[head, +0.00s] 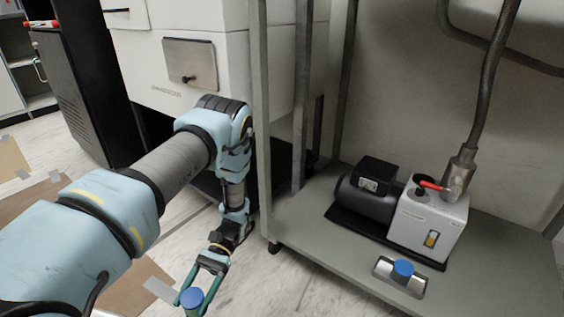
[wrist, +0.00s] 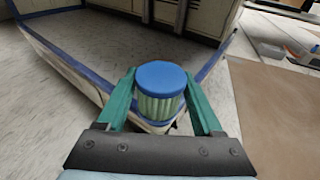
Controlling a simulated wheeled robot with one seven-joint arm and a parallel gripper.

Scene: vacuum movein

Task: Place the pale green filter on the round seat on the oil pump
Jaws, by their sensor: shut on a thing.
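My gripper (head: 191,299) is shut on the pale green filter (wrist: 158,106), a ribbed cylinder with a blue cap. In the wrist view the filter stands upright between the green fingers. In the head view the filter's blue cap (head: 192,297) shows at the bottom edge, low over the floor and left of the rack shelf. The oil pump (head: 428,222), a pale box with a dark motor, stands on the shelf to the right. A dark round spot (head: 421,193) on the pump's top, beside a red lever, may be the seat; I cannot tell for sure.
A metal tray (head: 385,271) on the shelf (head: 320,255) holds another blue-capped piece (head: 403,268). A rack post (head: 262,120) stands between my arm and the pump. A metal hose (head: 490,80) rises from the pump. Cardboard (head: 140,285) lies on the floor.

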